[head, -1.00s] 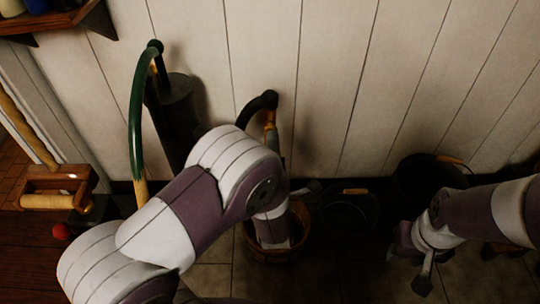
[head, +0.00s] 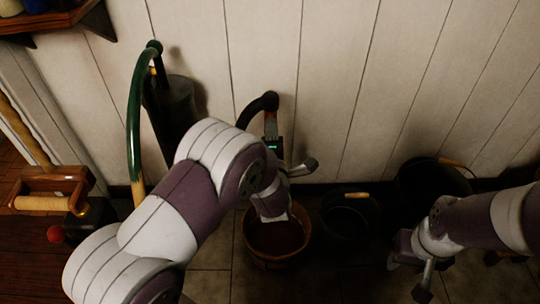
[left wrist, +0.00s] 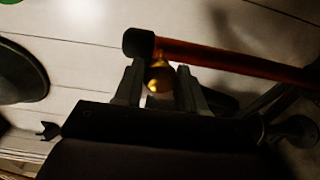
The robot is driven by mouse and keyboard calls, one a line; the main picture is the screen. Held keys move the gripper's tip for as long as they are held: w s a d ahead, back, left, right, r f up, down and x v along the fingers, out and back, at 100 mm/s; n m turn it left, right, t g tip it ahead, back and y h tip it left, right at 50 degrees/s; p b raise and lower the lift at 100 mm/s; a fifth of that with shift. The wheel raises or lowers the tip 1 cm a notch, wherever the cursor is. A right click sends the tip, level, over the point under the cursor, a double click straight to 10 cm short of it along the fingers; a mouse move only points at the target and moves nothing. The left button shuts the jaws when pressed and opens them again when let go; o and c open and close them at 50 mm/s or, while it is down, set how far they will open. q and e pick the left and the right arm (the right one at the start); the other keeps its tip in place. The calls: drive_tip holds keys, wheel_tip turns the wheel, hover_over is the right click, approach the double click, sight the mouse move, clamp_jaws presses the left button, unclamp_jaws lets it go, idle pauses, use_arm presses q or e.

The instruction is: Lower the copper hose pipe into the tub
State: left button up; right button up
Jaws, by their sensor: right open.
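The wooden tub (head: 249,240) stands on the floor at the middle, its brown inside partly visible. Above it, a hose with a black curved top (head: 262,101) rises against the wall; a reddish section shows below the bend. I take it for the copper hose pipe. My left arm hides its lower part. My left gripper (left wrist: 160,88) is up at this section in the left wrist view. A gold piece (left wrist: 159,76) shows between its two fingers, beside a red-copper bar (left wrist: 235,62) with a black end. I cannot tell whether the fingers press on it. My right gripper (head: 408,268) is low at the right, away from the tub.
A dark bucket (head: 349,219) stands right of the tub, and a larger black bucket (head: 432,181) is beyond it. A green hose (head: 134,120) and a dark cylinder (head: 176,110) stand at the left wall. A wooden-handled device (head: 50,190) is at far left.

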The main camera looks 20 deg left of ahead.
use_arm(q)
wheel_tip(320, 180, down, 35)
drive_tip(key=b, duration=3.1)
drive_tip(key=shift+s+r, duration=0.1)
drive_tip(key=shift+r, duration=0.05)
drive_tip(key=o, duration=1.2)
drive_tip(key=shift+c, duration=0.2)
drive_tip(key=p+v, duration=0.3)
drive_tip(key=v, duration=0.8)
drive_tip(key=shift+r, duration=0.15)
